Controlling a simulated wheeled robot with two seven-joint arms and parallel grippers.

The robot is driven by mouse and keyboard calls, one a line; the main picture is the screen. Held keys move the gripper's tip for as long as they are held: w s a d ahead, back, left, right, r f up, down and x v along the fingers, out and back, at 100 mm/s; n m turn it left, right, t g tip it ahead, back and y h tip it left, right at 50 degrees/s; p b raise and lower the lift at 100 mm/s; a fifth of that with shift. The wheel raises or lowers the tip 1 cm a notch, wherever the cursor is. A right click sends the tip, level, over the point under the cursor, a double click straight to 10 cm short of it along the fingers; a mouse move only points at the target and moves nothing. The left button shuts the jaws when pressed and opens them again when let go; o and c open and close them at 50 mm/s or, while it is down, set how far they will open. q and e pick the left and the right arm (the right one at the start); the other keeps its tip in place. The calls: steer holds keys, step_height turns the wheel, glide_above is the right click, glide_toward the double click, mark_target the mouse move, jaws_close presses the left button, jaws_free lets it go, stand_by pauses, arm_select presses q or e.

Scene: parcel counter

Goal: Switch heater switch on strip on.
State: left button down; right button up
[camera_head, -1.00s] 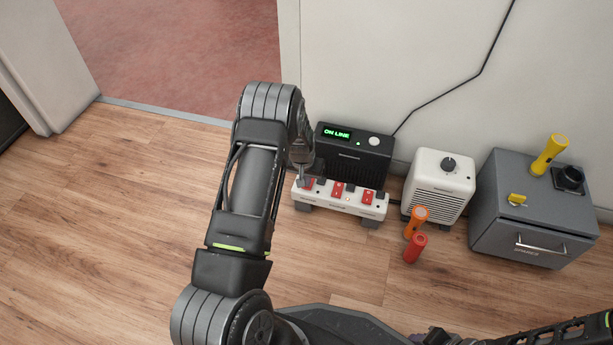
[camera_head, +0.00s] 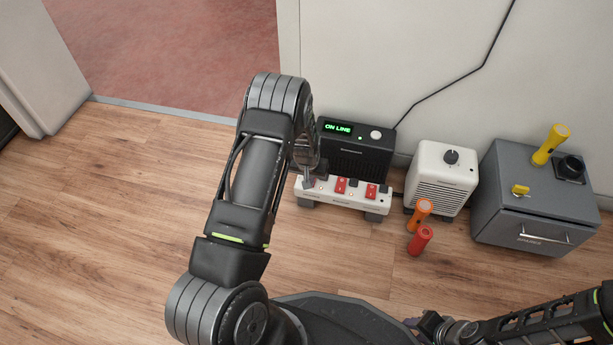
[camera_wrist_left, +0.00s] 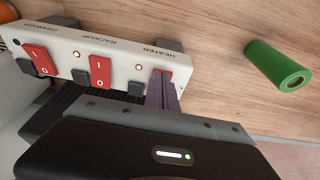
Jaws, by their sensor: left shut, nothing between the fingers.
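The white power strip (camera_head: 345,199) lies on the floor in front of a black box. The left wrist view shows its red switches and the labels CHARGER, BACKUP and HEATER. The heater switch (camera_wrist_left: 170,73) is mostly hidden behind the fingers of my left gripper (camera_wrist_left: 164,80), which are shut and empty, at or touching it. Small lamps beside the heater (camera_wrist_left: 138,68) and backup switches glow; the charger lamp is dark. In the head view my left gripper (camera_head: 308,184) is at the strip's left end. My right gripper (camera_head: 428,324) is low at the right; its jaws are unclear.
The black box (camera_head: 355,160) reads ON LINE. A white heater (camera_head: 440,180), orange torch (camera_head: 420,211), red torch (camera_head: 420,240) and grey cabinet (camera_head: 540,205) with a yellow torch (camera_head: 551,145) stand to the right. A green cylinder (camera_wrist_left: 278,67) lies beyond the strip. Left floor is clear.

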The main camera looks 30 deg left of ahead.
arm_select(q)
steer(key=shift+w+a+r, duration=0.3)
steer(key=shift+w+r, duration=0.05)
steer(key=shift+w, duration=0.25)
steer(key=shift+r, duration=0.3)
steer(key=v, duration=0.1)
steer(key=p+v, duration=0.2)
steer(key=shift+w+a+r, duration=0.1)
steer(key=shift+w+r, duration=0.15)
steer(key=shift+r, duration=0.1)
steer(key=s+d+r+p, duration=0.1)
steer(key=s+r+p, duration=0.3)
steer(key=r, duration=0.4)
steer(key=shift+s+d+r+p, duration=0.3)
steer(key=shift+r+p, duration=0.05)
steer(key=shift+w, duration=0.1)
